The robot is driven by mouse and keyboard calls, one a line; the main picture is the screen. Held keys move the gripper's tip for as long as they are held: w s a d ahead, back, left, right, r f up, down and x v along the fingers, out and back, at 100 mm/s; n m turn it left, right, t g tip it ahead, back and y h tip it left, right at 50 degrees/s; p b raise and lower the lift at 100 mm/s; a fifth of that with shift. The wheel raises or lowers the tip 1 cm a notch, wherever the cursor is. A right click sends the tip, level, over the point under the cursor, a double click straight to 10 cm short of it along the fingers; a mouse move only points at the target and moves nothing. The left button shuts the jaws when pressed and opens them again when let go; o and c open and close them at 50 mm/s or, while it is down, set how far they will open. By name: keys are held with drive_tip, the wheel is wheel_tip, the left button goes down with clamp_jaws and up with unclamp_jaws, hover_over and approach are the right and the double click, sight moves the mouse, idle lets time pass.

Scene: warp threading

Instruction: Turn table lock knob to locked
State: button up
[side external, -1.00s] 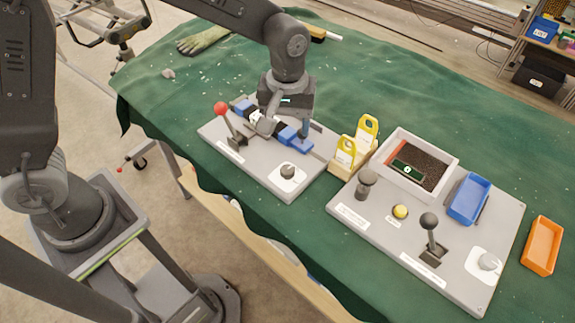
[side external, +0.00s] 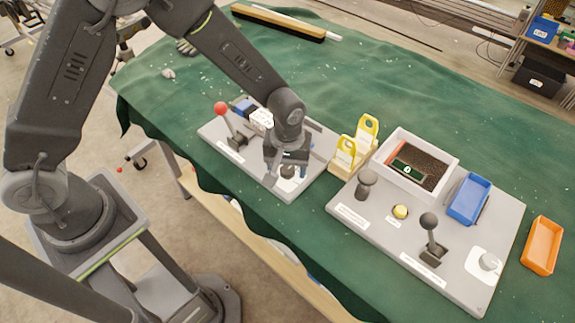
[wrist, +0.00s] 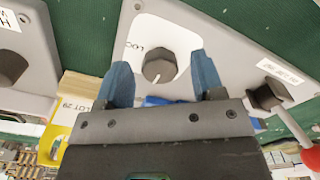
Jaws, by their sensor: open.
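A dark faceted knob (wrist: 158,66) sits on a white plate (wrist: 180,42) with partly visible "LOC" lettering beside it. A pale pointer line on the knob points toward the bottom of the wrist view. In the side view the knob (side external: 288,171) is at the front right of the left grey panel (side external: 262,179), partly hidden by my gripper. My gripper (wrist: 160,76) is open, its blue fingers on either side of the knob in the wrist view. I cannot tell whether the fingertips are down around it or still above it.
A red-balled lever (side external: 221,109) and a blue-and-white block (side external: 261,117) are on the same panel. Yellow tags in a holder (side external: 345,154) stand close to the right. The second panel (side external: 455,280) carries a tray, a blue bin, a black-balled lever and another knob (side external: 489,262).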

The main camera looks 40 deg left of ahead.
drive_tip(key=shift+c, duration=0.3)
drive_tip(key=c, duration=0.9)
drive_tip(key=shift+o, duration=0.2)
drive_tip(key=shift+m, duration=0.3)
drive_tip(key=m, duration=0.3)
drive_tip(key=shift+m, duration=0.4)
drive_tip(key=m, duration=0.9)
drive_tip(key=shift+m, duration=2.3)
